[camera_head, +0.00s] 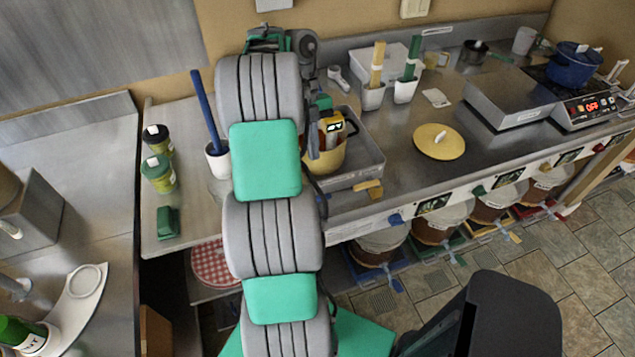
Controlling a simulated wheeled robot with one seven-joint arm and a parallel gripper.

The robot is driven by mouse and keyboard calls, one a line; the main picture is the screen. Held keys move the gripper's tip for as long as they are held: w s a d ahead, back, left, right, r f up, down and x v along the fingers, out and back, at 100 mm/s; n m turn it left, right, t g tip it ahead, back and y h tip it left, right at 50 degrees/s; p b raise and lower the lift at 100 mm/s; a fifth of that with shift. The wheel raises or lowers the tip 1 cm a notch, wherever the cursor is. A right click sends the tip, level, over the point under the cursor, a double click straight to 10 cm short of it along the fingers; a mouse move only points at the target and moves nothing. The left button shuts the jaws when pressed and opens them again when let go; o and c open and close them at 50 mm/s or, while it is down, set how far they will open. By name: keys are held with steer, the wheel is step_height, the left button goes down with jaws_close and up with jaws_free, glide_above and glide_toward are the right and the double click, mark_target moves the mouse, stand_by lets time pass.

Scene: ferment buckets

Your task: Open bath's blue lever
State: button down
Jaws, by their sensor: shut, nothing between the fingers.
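The bath (374,158) is a grey metal basin on the counter. A yellow pot with a yellow display unit stands in it. A yellow lever (375,188) sticks out at the bath's front right. A small blue piece (323,205) shows at the bath's front left, beside my arm. It looks like the blue lever, but my arm hides most of it and I cannot tell its position. My gripper (313,150) hangs down at the bath's left side, partly hidden behind my arm. It is shut and seems empty. I cannot tell whether it touches anything.
A white cup with a blue paddle (204,105) stands left of my arm. Two paddle cups (404,91) stand behind the bath. A yellow lid (439,142) lies to the right. Below the counter's front edge are several lidded buckets (437,226) and coloured knobs.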

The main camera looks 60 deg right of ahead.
mark_target(318, 184)
steer(key=b+x, duration=0.7)
steer(key=x, duration=0.3)
steer(key=shift+b, duration=0.45)
